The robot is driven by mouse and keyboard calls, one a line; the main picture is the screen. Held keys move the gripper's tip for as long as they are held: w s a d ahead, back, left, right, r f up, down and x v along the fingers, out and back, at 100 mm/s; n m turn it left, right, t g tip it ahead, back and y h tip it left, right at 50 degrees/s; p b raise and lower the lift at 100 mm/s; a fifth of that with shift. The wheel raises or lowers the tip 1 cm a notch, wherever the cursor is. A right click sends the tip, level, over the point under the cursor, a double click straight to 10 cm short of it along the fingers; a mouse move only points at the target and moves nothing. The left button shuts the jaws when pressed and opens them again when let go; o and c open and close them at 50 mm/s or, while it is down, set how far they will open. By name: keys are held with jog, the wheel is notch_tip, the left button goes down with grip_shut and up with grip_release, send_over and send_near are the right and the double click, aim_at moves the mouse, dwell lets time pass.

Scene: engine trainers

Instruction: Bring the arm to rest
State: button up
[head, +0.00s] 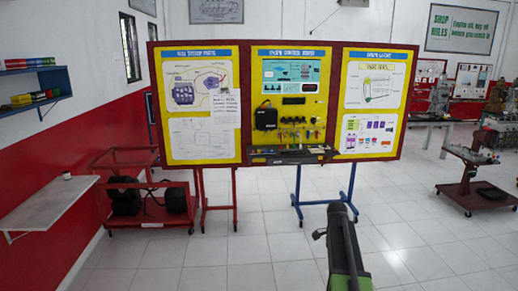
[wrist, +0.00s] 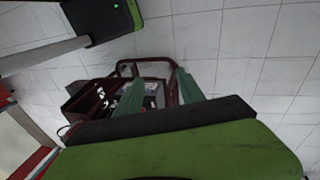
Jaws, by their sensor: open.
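My gripper (wrist: 158,92) shows in the wrist view with its two green fingers apart and nothing between them. The fingers point out over the white tiled floor and toward a dark red metal frame behind them. In the head view my green and black arm stands at the bottom, right of centre, in front of the display board. I cannot make out the fingers clearly in that view.
A red-framed display board (head: 243,110) on red and blue legs stands ahead. A red cart (head: 150,217) is left of it, with a wall table (head: 48,204) nearer. An engine stand (head: 468,180) is at the right. Tiled floor is open around my arm.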

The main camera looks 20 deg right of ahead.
jog(key=s+a+f+n+t+b, duration=0.1)
jog(key=s+a+f+n, duration=0.1)
jog(key=a+n, duration=0.7)
jog(key=s+a+f+n+t+b, duration=0.1)
jog(key=a+n, duration=0.8)
jog(key=a, duration=1.4)
jog(key=s+f, duration=0.1)
jog(key=s, duration=0.1)
jog(key=shift+s+a+n+t, duration=0.15)
jog(key=shift+s+n+t, duration=0.2)
jog(key=shift+n+t, duration=0.05)
